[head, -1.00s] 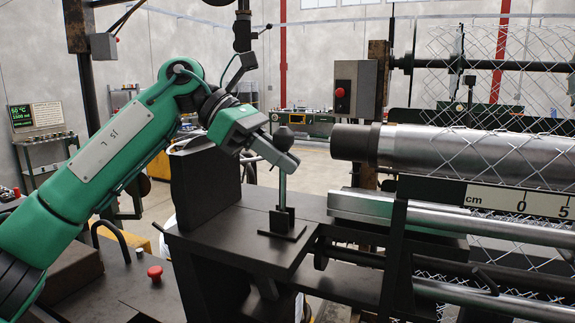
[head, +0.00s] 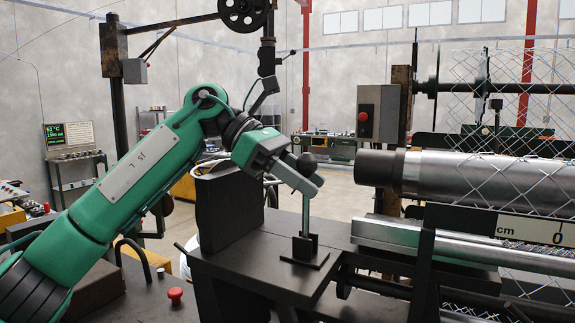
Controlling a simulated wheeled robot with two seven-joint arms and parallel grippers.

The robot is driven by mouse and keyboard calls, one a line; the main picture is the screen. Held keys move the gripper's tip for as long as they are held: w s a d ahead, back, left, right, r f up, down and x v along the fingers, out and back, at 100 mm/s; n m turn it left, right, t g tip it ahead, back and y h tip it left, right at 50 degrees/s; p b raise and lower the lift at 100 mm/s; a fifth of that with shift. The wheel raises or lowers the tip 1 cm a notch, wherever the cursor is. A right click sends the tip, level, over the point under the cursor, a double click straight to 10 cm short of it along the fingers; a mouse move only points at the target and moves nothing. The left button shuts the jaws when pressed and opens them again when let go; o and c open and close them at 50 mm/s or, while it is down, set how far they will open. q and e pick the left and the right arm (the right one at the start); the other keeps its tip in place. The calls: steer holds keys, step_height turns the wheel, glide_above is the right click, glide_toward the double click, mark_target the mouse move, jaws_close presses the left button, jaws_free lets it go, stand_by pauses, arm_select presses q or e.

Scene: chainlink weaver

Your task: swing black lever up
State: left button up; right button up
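A lever with a round black knob (head: 307,161) stands on a thin upright grey rod. The rod rises from a small black base (head: 304,250) on the dark machine table. My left gripper (head: 312,184) comes in from the left and is right at the knob. Its grey finger crosses in front of the rod just below the knob. I cannot tell whether the fingers touch the lever or how far apart they are. My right gripper is not in view.
A steel roller (head: 440,172) with wire mesh lies to the right. A control box with a red button (head: 379,114) stands behind it. A dark block (head: 229,207) stands left of the lever. A pulley and crank hang above my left arm.

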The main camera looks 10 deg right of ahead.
arm_select(q)
steer(key=b+v, duration=0.2)
steer(key=v, duration=1.1)
steer(key=shift+a+r, duration=0.25)
steer(key=shift+r, duration=0.05)
